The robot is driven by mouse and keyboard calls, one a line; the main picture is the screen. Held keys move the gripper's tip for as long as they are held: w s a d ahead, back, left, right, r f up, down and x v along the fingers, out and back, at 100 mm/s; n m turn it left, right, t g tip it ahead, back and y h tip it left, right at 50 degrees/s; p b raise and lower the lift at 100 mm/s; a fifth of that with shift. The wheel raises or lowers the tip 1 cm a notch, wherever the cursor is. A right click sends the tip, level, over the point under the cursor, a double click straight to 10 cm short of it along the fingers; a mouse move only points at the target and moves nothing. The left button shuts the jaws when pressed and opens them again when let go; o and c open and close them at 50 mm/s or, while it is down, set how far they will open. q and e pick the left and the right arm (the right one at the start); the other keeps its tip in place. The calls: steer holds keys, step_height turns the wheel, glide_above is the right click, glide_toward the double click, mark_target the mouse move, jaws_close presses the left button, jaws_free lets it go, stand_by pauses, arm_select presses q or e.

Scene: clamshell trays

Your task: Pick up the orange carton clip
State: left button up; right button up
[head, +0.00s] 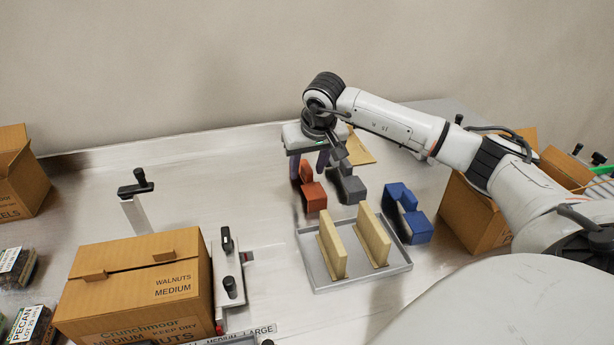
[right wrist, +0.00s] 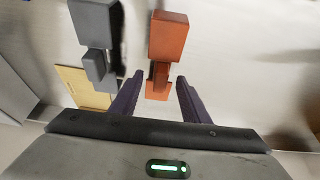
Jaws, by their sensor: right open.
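The orange carton clip (head: 314,197) stands on the metal table behind the grey tray, left of a grey clip (head: 351,189). My right gripper (head: 308,164) is open with its fingers pointing down, at the far end of the orange clip. In the right wrist view, the orange clip (right wrist: 168,38) extends between the two dark fingers of the right gripper (right wrist: 160,80). Its narrower end lies between them, with a gap on each side. I cannot tell the fingertips' exact height above the table. My left gripper is not in view.
A blue clip (head: 408,218) stands to the right. A tray (head: 318,285) holds two cream upright pieces. A yellow flat piece (head: 359,150) lies behind the gripper. A walnut carton (head: 140,280) stands front left.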

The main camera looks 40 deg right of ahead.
steer(key=shift+w+f, duration=0.2)
steer(key=shift+f, duration=0.3)
steer(key=shift+c, duration=0.2)
steer(key=c, duration=0.7)
steer(key=shift+o, duration=0.2)
steer(key=shift+r, duration=0.2)
